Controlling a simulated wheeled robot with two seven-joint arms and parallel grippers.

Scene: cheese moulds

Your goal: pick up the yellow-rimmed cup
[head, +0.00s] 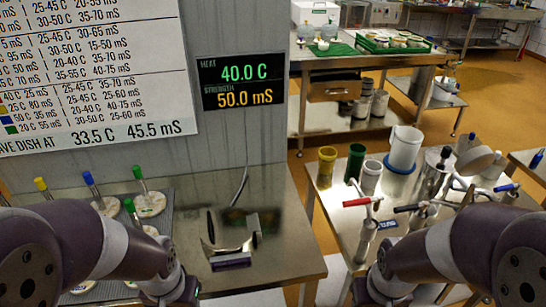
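The yellow-rimmed cup (327,168) stands upright on the steel table at right, near that table's back left corner. Its rim is yellow and its body looks yellow-brown. My grippers' fingers are below the frame, well apart from the yellow-rimmed cup.
A white bucket (404,150) on a blue base and red- and black-handled taps (362,202) share the right table (325,214). The left bench (282,238) holds a curved metal stand (230,240) and colour-topped probes (148,200). A gap with floor separates the two tables.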

